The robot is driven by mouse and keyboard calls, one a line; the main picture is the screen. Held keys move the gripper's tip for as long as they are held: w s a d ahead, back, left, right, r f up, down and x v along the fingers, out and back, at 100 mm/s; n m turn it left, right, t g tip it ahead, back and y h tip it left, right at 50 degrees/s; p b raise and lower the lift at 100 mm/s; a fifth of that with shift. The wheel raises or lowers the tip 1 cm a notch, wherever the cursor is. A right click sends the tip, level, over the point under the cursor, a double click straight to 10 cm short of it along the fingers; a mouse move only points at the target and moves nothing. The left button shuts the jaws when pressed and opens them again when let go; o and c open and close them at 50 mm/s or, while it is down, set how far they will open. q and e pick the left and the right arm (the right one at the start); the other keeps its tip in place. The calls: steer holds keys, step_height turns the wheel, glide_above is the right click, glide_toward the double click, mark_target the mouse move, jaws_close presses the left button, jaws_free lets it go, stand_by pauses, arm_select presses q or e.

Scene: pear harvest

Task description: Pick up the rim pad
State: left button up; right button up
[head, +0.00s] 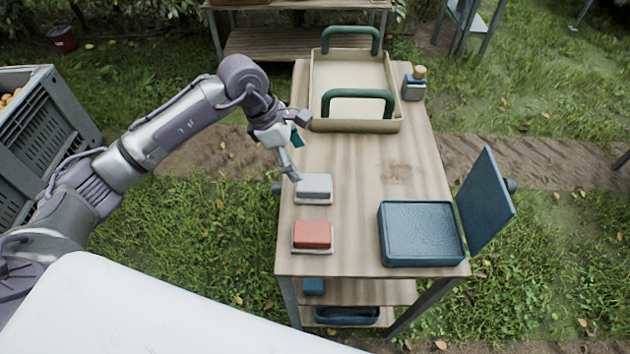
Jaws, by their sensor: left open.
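Two small block-like pads lie on the left side of the wooden table. One is a light grey pad (314,184) and the other, nearer the front edge, is a red pad (313,233) on a pale base. I cannot tell from the picture which one is the rim pad. My left gripper (299,148) is open above the table's left edge, behind the grey pad. One finger points down close to the grey pad, and I cannot tell whether it touches. A small teal patch shows between the fingers; its nature is unclear. My right gripper is not in view.
A beige tray (316,86) with green handles stands at the table's back, with a small corked bottle (413,87) beside it. A blue box (420,234) with an upright lid panel (484,203) fills the front right. The table's middle is clear.

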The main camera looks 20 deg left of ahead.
mark_target(314, 182)
arm_select(q)
steer(key=x, duration=0.3)
steer(key=shift+d, duration=0.1)
steer(key=p+x, duration=0.2)
steer(key=x, duration=0.3)
steer(key=shift+f+p, duration=0.3)
steer(key=shift+p, duration=0.1)
steer(key=shift+w+d+f, duration=0.1)
steer(key=shift+d+f, duration=0.1)
steer(key=shift+f, duration=0.3)
steer(key=c, duration=1.3)
steer(key=shift+o, duration=0.2)
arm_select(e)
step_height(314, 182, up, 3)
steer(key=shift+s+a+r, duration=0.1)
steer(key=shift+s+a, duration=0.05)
